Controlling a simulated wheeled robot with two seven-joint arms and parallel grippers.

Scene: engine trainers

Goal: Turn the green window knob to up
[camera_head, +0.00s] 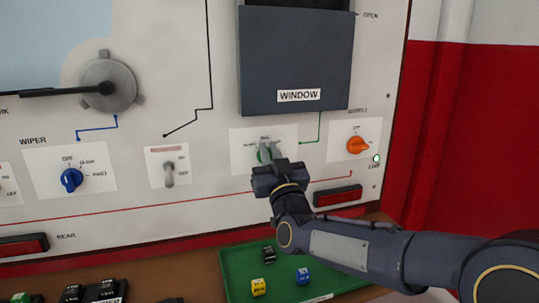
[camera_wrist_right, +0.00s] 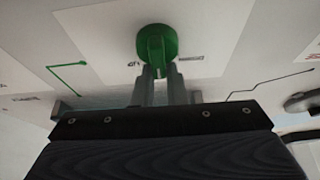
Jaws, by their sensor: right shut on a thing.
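The green window knob (camera_head: 265,153) sits on a white label plate below the dark WINDOW panel in the head view. It shows whole in the right wrist view (camera_wrist_right: 156,43), round with a raised grip bar. My right gripper (camera_head: 270,158) reaches it from the lower right, and its fingers (camera_wrist_right: 157,75) are shut on the knob's grip bar. The gripper partly hides the knob and its label in the head view, so I cannot read clearly which mark the knob points to. My left gripper is not in view.
An orange knob (camera_head: 357,145) is to the right, with a lit lamp (camera_head: 376,158) beside it. A toggle switch (camera_head: 168,174) and a blue WIPER knob (camera_head: 71,179) are to the left. Below, a green tray (camera_head: 234,270) holds small coloured blocks.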

